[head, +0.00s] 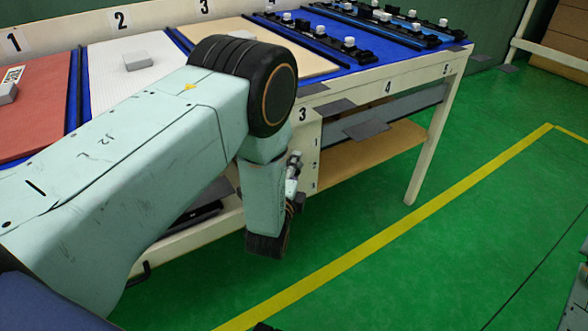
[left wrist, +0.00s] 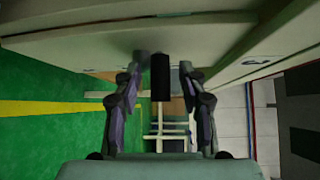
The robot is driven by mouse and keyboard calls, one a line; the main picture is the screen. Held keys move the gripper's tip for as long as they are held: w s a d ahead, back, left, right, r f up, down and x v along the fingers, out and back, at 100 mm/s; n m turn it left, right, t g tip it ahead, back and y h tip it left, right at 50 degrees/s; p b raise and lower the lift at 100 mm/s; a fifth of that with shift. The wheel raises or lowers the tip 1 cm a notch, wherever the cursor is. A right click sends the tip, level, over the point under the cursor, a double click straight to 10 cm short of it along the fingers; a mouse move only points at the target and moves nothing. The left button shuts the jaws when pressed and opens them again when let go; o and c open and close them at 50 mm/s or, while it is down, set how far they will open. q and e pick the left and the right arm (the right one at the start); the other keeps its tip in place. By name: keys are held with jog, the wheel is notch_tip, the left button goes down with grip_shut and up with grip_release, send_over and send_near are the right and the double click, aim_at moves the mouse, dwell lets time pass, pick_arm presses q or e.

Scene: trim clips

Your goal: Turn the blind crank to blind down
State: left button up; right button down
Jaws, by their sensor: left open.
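In the left wrist view, a dark upright cylinder (left wrist: 160,76) stands between the fingers of my left gripper (left wrist: 162,66). It looks like the grip of the blind crank. The two fingers are spread on either side, with a visible gap to it. In the head view, my left arm crosses in front of the table, and a small part of the left gripper (head: 294,182) shows past the wrist at the table's front. The crank cannot be made out there, and no blind can be made out in either view.
The long white-framed table (head: 425,130) carries numbered bays, with a red panel (head: 40,112), a white panel (head: 135,85) and blue sections with small clips. A brown lower shelf (head: 375,152) sits under it. Green floor with a yellow line (head: 400,228) is free in front.

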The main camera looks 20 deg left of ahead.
pick_arm(q)
jog(key=shift+c, duration=0.2)
jog(key=shift+r, duration=0.15)
grip_shut()
jog(key=shift+w, duration=0.1)
